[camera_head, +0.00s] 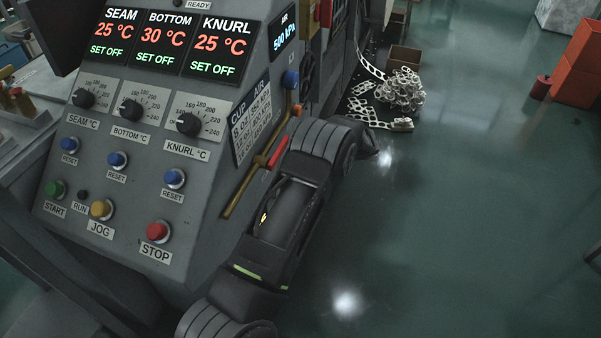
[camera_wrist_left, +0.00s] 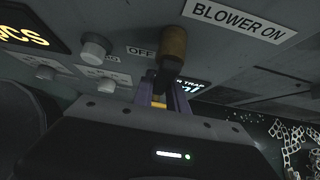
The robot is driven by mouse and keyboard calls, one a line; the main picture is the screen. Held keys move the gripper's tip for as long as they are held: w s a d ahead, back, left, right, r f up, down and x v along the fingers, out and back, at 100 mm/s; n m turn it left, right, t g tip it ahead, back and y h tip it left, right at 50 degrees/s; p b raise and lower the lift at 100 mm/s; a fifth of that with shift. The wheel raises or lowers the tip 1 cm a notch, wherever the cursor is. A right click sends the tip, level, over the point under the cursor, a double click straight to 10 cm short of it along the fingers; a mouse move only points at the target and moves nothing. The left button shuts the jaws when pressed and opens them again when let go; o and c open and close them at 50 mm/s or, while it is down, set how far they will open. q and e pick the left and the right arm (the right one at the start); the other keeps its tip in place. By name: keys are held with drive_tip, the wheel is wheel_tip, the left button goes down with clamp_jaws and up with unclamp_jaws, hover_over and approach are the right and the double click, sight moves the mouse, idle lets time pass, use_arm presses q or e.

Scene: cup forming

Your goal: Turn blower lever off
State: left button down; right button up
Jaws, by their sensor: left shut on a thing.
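In the left wrist view, the blower lever (camera_wrist_left: 173,45) has a brown rounded knob and a dark shaft, and it stands out from a grey panel. The knob lies between an "OFF" label (camera_wrist_left: 141,51) on its left and a "BLOWER ON" label (camera_wrist_left: 238,21) on its right. My left gripper (camera_wrist_left: 163,92) is shut on the lever's shaft, below the knob. The fingers partly hide the shaft. In the head view my arm reaches along the machine's right side, and neither the lever nor the gripper can be made out there. My right gripper is not in view.
The grey control panel (camera_head: 120,215) with dials and buttons fills the left of the head view. A red-handled valve (camera_head: 277,152) on a brass pipe is close beside my arm. A scrap pile (camera_head: 402,92) lies beyond, near a cardboard box (camera_head: 404,58). The floor at right is open.

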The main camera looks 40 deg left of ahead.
use_arm(q)
drive_tip(key=c, duration=1.3)
unclamp_jaws()
drive_tip(key=v, duration=0.7)
drive_tip(key=shift+d+r, duration=0.25)
drive_tip(key=shift+d, duration=0.05)
